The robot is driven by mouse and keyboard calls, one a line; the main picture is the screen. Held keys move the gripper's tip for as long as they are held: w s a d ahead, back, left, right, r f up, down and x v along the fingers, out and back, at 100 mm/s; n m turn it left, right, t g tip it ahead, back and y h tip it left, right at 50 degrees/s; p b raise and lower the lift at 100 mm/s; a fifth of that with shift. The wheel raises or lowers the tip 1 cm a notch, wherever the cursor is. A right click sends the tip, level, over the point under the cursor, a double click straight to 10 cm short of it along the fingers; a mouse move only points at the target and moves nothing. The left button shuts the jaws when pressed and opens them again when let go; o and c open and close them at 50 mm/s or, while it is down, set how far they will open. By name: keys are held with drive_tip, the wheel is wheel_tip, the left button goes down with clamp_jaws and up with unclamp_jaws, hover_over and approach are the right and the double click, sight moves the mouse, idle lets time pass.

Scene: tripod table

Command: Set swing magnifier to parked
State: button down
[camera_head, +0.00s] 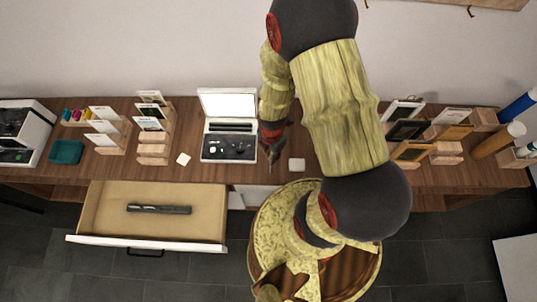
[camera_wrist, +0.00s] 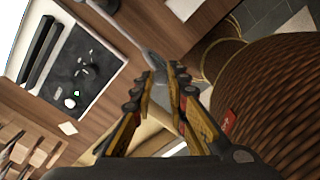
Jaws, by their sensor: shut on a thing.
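My gripper (camera_head: 272,143) is low over the wooden table, just right of an open white case. In the wrist view my gripper (camera_wrist: 163,76) has its fingertips closed about a small grey piece (camera_wrist: 155,60), which appears to be part of the swing magnifier. Its lens and pivot are not clear, as the fingers and arm cover much of that spot. The white case (camera_head: 204,153) has a raised bright lid and a black tray holding several small items. The tray also shows at the left of the wrist view (camera_wrist: 82,65).
An open drawer (camera_head: 105,215) with a dark tool juts out at the front left. Card racks (camera_head: 152,149) stand left of the case, and framed cards (camera_head: 408,130) stand at right. A teal tray (camera_head: 66,152) is far left.

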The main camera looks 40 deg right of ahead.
idle(0.3)
drive_tip(key=c, duration=1.7)
unclamp_jaws()
drive_tip(key=shift+d, duration=0.1)
drive_tip(key=shift+c, duration=0.2)
drive_tip(key=shift+s, duration=0.1)
wheel_tip(320, 180, up, 12)
